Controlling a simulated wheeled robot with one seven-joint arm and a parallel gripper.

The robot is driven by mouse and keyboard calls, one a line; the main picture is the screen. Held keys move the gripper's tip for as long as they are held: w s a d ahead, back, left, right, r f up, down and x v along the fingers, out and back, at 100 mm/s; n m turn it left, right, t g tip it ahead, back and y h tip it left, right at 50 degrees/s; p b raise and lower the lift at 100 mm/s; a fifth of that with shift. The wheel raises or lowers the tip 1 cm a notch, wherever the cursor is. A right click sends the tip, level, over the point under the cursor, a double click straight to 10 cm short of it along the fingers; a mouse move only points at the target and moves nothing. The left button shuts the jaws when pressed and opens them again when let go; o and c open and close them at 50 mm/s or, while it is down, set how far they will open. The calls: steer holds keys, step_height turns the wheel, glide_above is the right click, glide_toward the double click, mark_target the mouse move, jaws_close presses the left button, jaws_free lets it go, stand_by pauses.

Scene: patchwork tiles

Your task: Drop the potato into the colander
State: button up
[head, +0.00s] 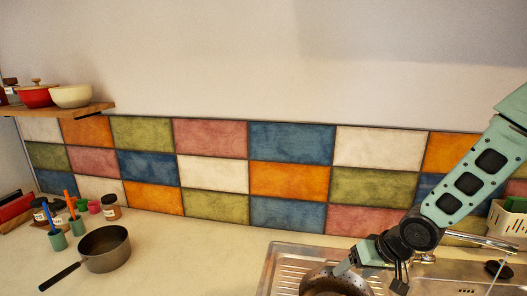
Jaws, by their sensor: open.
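A dark metal bowl with small holes, the colander (318,284), sits at the bottom edge of the head view by the steel sink. Only its upper part shows. My gripper (345,266) is open, with its teal finger pointing down and left over the colander's rim and opening. I cannot tell whether it touches the colander. No potato is visible; the colander's inside is largely hidden by the gripper and the frame edge.
A steel sink with drainboard (287,268) and a tap (487,241) lie at right. A dark saucepan (104,250) stands on the counter at left, near small jars and utensil cups. A shelf (75,112) holds pots above. The middle counter is clear.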

steer(key=p+v, duration=0.5)
steer(key=v, duration=0.9)
steer(key=shift+r, duration=0.35)
steer(key=s+a+f+n+g+h+b, duration=0.1)
steer(key=s+a+f+n+b, duration=0.1)
steer(key=s, duration=0.5)
steer(key=s+a+f+n+g+h+b, duration=0.1)
steer(key=s+a+f+n+b, duration=0.1)
steer(key=s+a+f+b, duration=0.2)
steer(key=s+a+f+n+g+h+b, duration=0.2)
steer(key=s+a+f+b, duration=0.1)
steer(key=s+a+b, duration=0.4)
steer(key=s+b, duration=0.2)
steer(key=s, duration=0.2)
steer(key=shift+a, duration=0.3)
steer(key=shift+w, duration=0.1)
